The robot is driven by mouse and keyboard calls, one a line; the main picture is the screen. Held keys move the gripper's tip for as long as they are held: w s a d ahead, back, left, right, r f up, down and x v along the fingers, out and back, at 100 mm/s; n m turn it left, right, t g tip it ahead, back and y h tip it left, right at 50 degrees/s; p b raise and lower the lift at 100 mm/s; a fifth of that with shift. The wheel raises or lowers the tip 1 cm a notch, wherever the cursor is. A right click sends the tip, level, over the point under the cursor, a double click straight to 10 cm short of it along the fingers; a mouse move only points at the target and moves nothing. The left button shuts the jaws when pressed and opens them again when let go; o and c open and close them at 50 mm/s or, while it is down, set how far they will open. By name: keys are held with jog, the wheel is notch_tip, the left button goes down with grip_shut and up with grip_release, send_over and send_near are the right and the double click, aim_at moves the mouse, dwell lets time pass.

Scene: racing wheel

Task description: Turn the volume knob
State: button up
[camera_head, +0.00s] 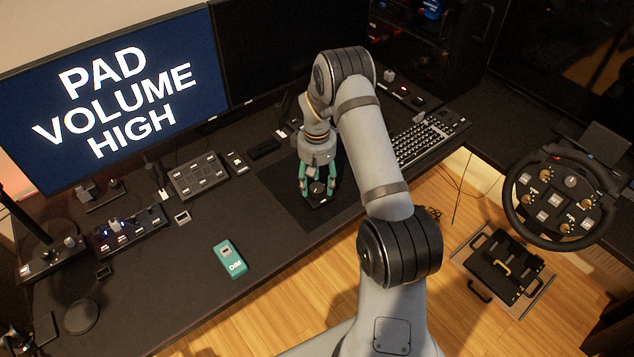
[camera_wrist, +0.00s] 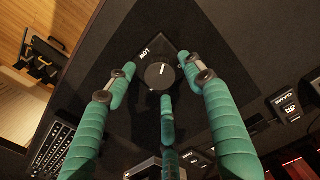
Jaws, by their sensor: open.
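The volume knob (camera_wrist: 160,75) is a round dark dial with a white pointer line, on a small dark base (camera_wrist: 148,60) marked "LOW". In the wrist view it lies between the tips of my gripper (camera_wrist: 160,88), with green fingers on its left, right and near sides. The fingers are open around it; I cannot tell whether any touches it. In the head view my gripper (camera_head: 318,185) points down over the knob (camera_head: 317,188) on the dark mat (camera_head: 285,195). The left monitor (camera_head: 120,95) reads "PAD VOLUME HIGH".
A green device (camera_head: 230,259) lies on the desk left of the mat. A button box (camera_head: 199,175) and switch panels stand below the monitor. A keyboard (camera_head: 432,137) lies right of my arm. A racing wheel (camera_head: 568,197) and pedals (camera_head: 503,265) are at the right.

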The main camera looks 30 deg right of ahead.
aim_at(317, 187)
jog(key=shift+f, duration=0.25)
jog(key=shift+c, duration=0.5)
jog(key=c, duration=1.1)
jog(key=shift+f+m+b, duration=0.2)
jog(key=shift+m+b, duration=0.1)
jog(key=shift+b, duration=0.35)
jog(key=shift+r, duration=0.2)
jog(key=o, duration=1.1)
jog(key=shift+o, duration=0.5)
jog(key=shift+r, duration=0.1)
notch_tip(317, 187, up, 12)
